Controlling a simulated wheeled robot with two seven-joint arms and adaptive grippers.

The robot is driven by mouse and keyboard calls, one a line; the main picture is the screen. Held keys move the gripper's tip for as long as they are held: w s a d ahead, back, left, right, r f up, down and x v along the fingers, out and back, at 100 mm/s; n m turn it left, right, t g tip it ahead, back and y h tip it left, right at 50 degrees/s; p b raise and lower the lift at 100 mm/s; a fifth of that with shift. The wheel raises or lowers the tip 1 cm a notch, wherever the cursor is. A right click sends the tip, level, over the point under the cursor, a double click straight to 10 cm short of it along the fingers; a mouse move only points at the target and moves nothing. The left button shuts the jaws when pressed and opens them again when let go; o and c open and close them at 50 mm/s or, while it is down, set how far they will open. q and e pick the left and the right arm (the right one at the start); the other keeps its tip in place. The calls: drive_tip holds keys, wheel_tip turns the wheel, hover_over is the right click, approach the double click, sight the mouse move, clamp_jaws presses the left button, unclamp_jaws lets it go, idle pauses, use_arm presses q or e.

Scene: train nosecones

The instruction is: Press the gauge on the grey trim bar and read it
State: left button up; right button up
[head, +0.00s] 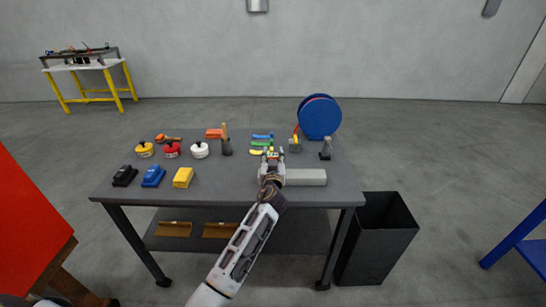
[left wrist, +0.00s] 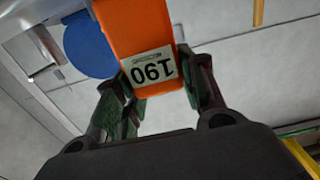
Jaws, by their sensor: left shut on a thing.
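My left gripper (head: 271,160) is over the right part of the dark table, at the left end of the grey trim bar (head: 306,177). In the left wrist view, the left gripper (left wrist: 157,72) is shut on the orange gauge (left wrist: 137,22), with a finger on each side. In the head view the gripper mostly hides the gauge. My right gripper is not in view.
The dark table (head: 240,192) also holds yellow, red and white round pots, black, blue and yellow blocks (head: 183,178), and small tools at the back. A blue reel (head: 320,117) stands at the back right. A black bin (head: 375,240) is right of the table.

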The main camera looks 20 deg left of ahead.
use_arm(q)
drive_tip(key=shift+f, duration=0.45)
drive_tip(key=shift+r, duration=0.15)
drive_tip(key=shift+r+p, duration=0.35)
drive_tip(key=shift+r, duration=0.1)
drive_tip(key=shift+r+p, duration=0.35)
drive_tip(key=shift+r, duration=0.45)
drive_tip(key=shift+r+p, duration=0.6)
drive_tip(key=shift+r, duration=0.55)
drive_tip(key=shift+r+p, duration=0.35)
drive_tip(key=shift+r, duration=0.25)
drive_tip(key=shift+r+p, duration=0.45)
drive_tip(key=shift+r, duration=0.3)
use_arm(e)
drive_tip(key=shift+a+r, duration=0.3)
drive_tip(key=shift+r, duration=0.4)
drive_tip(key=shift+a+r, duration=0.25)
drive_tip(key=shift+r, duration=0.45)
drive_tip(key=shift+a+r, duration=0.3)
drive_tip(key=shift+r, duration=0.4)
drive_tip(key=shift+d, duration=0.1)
